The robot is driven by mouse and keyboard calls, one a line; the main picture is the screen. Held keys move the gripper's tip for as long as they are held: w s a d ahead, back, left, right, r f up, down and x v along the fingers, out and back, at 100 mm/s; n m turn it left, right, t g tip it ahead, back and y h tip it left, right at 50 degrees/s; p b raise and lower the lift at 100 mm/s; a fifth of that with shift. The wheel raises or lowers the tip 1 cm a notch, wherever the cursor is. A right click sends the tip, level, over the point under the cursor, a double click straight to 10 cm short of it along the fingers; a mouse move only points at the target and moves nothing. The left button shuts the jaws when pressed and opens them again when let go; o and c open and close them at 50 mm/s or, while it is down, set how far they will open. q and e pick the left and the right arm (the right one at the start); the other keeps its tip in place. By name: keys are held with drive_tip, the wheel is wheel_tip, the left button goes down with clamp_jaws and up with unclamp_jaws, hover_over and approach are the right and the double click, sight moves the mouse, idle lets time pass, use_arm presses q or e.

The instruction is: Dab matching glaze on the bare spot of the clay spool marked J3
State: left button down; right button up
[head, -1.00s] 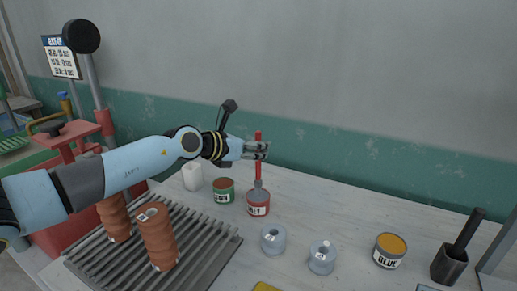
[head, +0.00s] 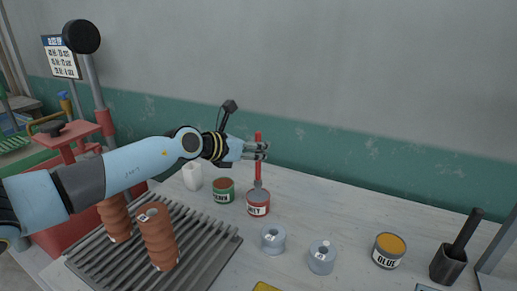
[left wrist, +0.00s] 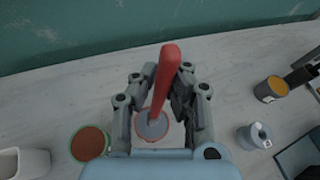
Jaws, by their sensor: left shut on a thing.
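My left gripper (head: 262,150) is shut on a red-handled brush (head: 258,171), which stands nearly upright. The brush's lower end is in or just over a red-rimmed can with greyish content (head: 257,204); its label is only partly readable. The left wrist view shows the red handle (left wrist: 167,75) between the fingers and the can (left wrist: 151,126) below. Two pale grey-blue spools (head: 272,240) (head: 321,259) stand on the table to the right of the can, with small marks too small to read. I cannot tell which is J3 or see a bare spot. My right gripper is not in view.
A green can with brown content (head: 223,192) and a white cup (head: 192,177) stand left of the red can. Terracotta ribbed pieces (head: 158,240) stand on a slatted rack (head: 215,262). A can with orange content (head: 388,252) and a dark holder (head: 448,266) are at right.

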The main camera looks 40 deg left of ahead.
sight(257, 131)
use_arm(q)
drive_tip(key=shift+r+p, duration=2.45)
drive_tip(key=shift+p, duration=0.05)
drive_tip(key=shift+r+p, duration=0.75)
drive_tip(key=shift+r, duration=0.35)
drive_tip(key=shift+f, duration=0.15)
